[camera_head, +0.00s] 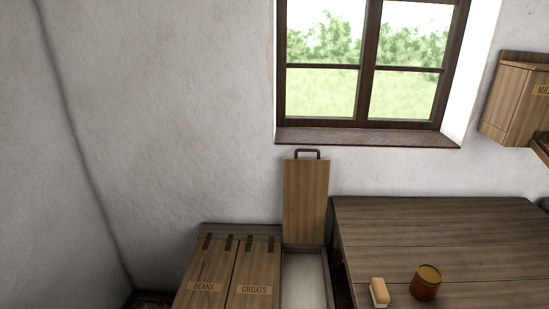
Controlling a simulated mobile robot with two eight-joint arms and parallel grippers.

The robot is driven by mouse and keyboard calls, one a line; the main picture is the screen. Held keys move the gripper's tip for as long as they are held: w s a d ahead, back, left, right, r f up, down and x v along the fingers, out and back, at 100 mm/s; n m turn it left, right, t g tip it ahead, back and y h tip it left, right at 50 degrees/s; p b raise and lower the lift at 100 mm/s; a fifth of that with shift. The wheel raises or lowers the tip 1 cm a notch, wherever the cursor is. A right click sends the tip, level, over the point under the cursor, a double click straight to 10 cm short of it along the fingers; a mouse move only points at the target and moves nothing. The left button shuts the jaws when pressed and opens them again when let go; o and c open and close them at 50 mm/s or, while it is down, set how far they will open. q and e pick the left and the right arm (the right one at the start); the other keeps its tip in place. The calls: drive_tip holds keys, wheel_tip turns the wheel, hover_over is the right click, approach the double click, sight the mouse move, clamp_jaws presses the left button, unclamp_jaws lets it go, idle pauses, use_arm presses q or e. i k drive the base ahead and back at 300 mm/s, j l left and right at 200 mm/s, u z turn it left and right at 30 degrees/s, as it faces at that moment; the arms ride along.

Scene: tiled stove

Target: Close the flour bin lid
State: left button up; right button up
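A wooden chest stands low against the wall under the window, with its compartments side by side. The right compartment is a bin (304,283) with a pale, whitish inside; no label of its own shows. Its wooden lid (305,203) stands raised and upright near the wall, with a dark handle (307,153) at its top edge. To its left, the lids marked BEANS (210,270) and GROATS (257,271) lie shut. The bin's front is cut off by the bottom of the picture. Neither of my grippers is in view.
A wooden table (440,240) stands right of the open bin, with a narrow dark gap between. A brush-like block (379,292) and a brown cup (426,283) stand near its front. A wooden wall box (512,100) hangs at the right. Bare wall fills the left.

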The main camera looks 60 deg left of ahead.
sight(307, 181)
drive_tip(key=i+j+u, duration=0.1)
drive_tip(key=u, duration=1.6)
drive_tip(key=i+l+u, duration=0.2)
drive_tip(key=i, duration=0.15)
